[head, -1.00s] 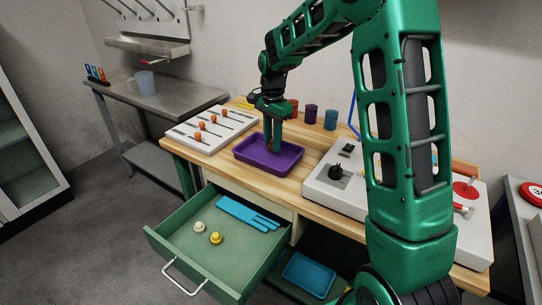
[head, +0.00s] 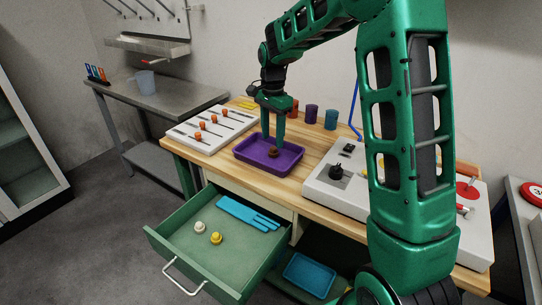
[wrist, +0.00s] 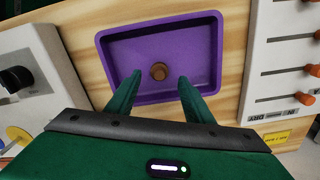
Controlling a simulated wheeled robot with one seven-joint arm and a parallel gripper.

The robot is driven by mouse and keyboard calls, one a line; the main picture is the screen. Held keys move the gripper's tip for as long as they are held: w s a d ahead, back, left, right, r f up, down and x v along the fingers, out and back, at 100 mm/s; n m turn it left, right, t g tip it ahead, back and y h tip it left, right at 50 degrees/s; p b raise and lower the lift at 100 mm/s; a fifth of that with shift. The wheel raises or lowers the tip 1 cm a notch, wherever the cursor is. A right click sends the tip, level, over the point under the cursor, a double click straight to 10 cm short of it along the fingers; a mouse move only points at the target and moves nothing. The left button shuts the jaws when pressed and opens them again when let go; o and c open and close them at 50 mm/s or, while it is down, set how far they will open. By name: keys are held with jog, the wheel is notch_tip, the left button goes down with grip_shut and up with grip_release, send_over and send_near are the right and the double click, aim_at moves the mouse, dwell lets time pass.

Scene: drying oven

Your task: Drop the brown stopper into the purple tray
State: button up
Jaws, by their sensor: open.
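The purple tray (head: 290,165) sits on the wooden workbench, and it also shows in the wrist view (wrist: 205,38). The brown stopper (wrist: 159,71) lies inside the tray on its floor, near the middle; in the head view the stopper (head: 273,152) shows just below my fingers. My gripper (head: 273,138) is open above the tray. In the wrist view my gripper (wrist: 161,82) has its two fingers spread wide, with the stopper seen between and beyond them, apart from both.
A white slider panel (head: 190,136) with orange knobs lies left of the tray. A pale control box (head: 325,186) with a black knob stands to the right. A green drawer (head: 190,255) hangs open in front.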

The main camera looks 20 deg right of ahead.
notch_tip(320, 180, up, 8)
jog(key=shift+r, duration=0.15)
dwell(0.6)
